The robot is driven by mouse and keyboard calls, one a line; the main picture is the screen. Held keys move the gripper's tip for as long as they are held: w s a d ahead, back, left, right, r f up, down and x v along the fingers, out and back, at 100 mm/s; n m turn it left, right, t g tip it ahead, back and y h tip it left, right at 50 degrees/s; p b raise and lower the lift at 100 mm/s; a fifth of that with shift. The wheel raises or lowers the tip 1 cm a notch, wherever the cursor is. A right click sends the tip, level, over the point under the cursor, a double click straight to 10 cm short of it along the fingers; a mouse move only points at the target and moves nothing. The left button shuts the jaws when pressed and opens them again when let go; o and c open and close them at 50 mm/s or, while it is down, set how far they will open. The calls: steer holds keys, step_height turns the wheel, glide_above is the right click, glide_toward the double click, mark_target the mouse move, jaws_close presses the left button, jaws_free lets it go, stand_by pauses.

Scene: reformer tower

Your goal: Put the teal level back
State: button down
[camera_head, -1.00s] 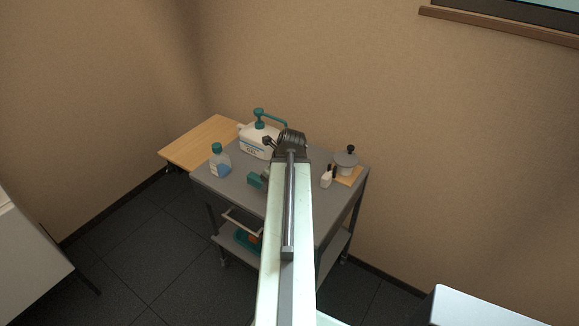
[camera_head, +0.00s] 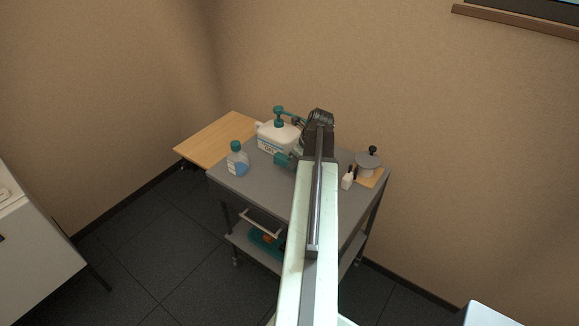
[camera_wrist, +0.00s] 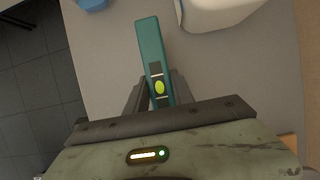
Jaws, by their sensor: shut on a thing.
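The teal level (camera_wrist: 151,50), a flat bar with a yellow-green vial, shows in the wrist view. My gripper (camera_wrist: 156,88) is shut on its near end, and the bar points away from the jaws over the grey cart top. In the head view the level (camera_head: 284,160) shows as a small teal block left of my arm, in front of the white jug. My arm hides part of it. I cannot tell how high it is above the cart.
The grey cart (camera_head: 232,183) carries a blue-liquid bottle (camera_head: 238,163), a white pump jug (camera_head: 277,138), a small white bottle (camera_head: 348,179) and a grey pot (camera_head: 368,164). A wooden side leaf (camera_head: 218,139) is clear. A lower shelf holds teal-and-orange items.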

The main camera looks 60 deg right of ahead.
steer(key=shift+d, duration=0.25)
steer(key=f+b, duration=0.1)
steer(key=d+f+b, duration=0.1)
steer(key=f+b, duration=0.1)
steer(key=shift+w+d+f, duration=0.15)
steer(key=shift+w+f, duration=0.1)
steer(key=shift+f+b, duration=0.3)
steer(key=shift+b, duration=0.25)
steer(key=shift+w+a+r, duration=0.15)
steer(key=shift+a+r, duration=0.05)
steer(key=shift+f, duration=0.15)
steer(key=c, duration=1.1)
jaws_free()
